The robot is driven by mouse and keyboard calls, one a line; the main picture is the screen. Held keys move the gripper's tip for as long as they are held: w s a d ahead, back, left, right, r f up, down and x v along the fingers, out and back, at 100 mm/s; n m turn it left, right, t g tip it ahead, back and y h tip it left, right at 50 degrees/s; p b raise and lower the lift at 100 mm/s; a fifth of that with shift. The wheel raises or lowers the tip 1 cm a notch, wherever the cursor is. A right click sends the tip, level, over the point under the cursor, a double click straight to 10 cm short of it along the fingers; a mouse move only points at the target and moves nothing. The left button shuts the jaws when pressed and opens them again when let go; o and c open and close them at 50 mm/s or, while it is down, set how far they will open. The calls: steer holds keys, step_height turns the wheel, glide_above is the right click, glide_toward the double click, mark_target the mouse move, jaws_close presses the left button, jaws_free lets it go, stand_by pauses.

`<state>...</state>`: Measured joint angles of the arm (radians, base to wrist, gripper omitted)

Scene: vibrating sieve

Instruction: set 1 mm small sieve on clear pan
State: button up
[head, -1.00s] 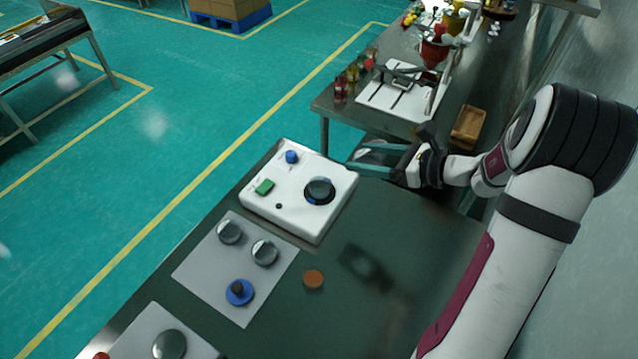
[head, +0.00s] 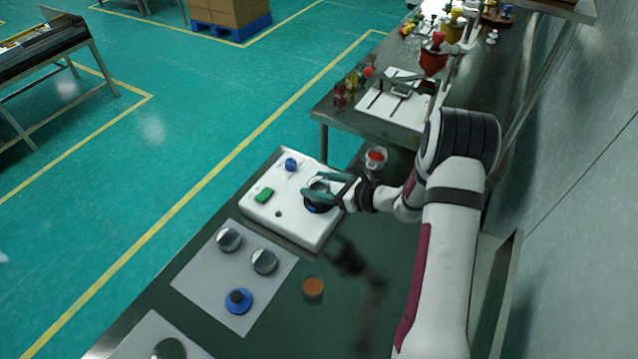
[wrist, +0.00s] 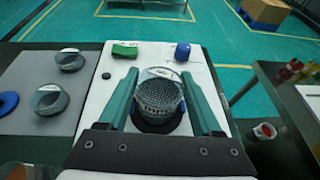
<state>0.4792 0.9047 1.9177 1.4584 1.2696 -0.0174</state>
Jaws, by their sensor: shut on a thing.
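My gripper (head: 312,190) is over the round seat of the white shaker machine. In the wrist view its two green fingers (wrist: 160,76) are shut on a small round sieve (wrist: 160,96) with a clear rim and grey mesh. The sieve shows only partly between the fingers in the head view (head: 319,185). It is right over the dark round seat (wrist: 156,122). The clear pan is hard to make out under the mesh; I cannot tell whether the sieve touches it.
The white machine (head: 284,222) has a green button (head: 264,195) and a blue knob (head: 291,164). Two round grey-topped pieces (head: 229,239) (head: 264,261) and a blue piece (head: 239,301) lie on a grey mat (head: 205,285). A cup with orange contents (head: 313,287) stands nearby; another cup (head: 376,157) is behind my wrist.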

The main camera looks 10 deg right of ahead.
steer(key=o, duration=1.4)
steer(key=shift+f, duration=0.1)
steer(key=shift+c, duration=0.2)
